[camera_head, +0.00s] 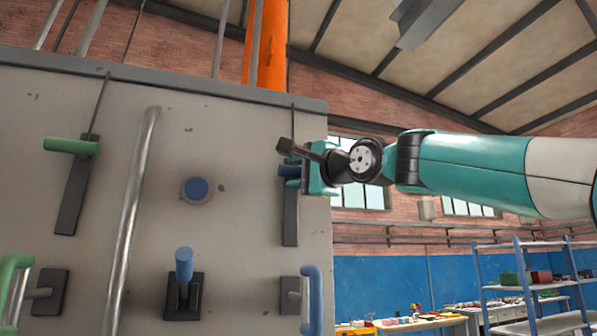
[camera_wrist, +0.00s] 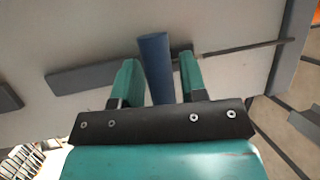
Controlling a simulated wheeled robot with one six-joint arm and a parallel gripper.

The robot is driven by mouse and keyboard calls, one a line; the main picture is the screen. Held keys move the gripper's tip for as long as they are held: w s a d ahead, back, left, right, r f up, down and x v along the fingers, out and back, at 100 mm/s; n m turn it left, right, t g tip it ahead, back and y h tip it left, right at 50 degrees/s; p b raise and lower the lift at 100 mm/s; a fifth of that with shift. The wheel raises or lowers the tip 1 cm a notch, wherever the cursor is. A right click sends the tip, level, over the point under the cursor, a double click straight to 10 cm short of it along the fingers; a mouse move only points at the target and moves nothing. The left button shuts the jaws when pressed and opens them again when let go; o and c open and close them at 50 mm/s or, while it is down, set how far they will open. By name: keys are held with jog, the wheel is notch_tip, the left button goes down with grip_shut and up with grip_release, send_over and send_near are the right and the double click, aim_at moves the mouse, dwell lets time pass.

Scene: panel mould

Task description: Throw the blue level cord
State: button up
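The blue level cord's handle (camera_head: 289,171) is a short blue bar near the right edge of the grey panel, on a dark vertical plate with a thin cord running up from it. My gripper (camera_head: 304,170) is at this handle and partly hides it in the head view. In the wrist view the blue handle (camera_wrist: 155,62) stands between the two teal fingers of my gripper (camera_wrist: 160,75). A gap shows on its right side; the left finger is very close to it, and I cannot tell whether they touch. The fingers are apart, not closed on it.
The panel (camera_head: 235,140) also carries a green cord handle (camera_head: 72,146), a blue round button (camera_head: 197,189), a blue lever (camera_head: 184,265), a blue curved handle (camera_head: 313,300) and a long metal bar (camera_head: 130,220). Right of the panel is open room, with shelves (camera_head: 535,285) behind.

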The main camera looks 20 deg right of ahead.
grip_shut()
notch_tip(320, 180, down, 11)
jog(key=b, duration=0.9)
jog(key=shift+r+b, duration=0.15)
jog(key=shift+b, duration=0.15)
jog(key=shift+w, duration=0.1)
jog(key=shift+o, duration=1.6)
grip_release()
jog(key=shift+r, duration=0.1)
jog(key=b+v, duration=0.8)
jog(key=v, duration=0.9)
jog(key=shift+s+b, duration=0.3)
jog(key=shift+b, duration=0.05)
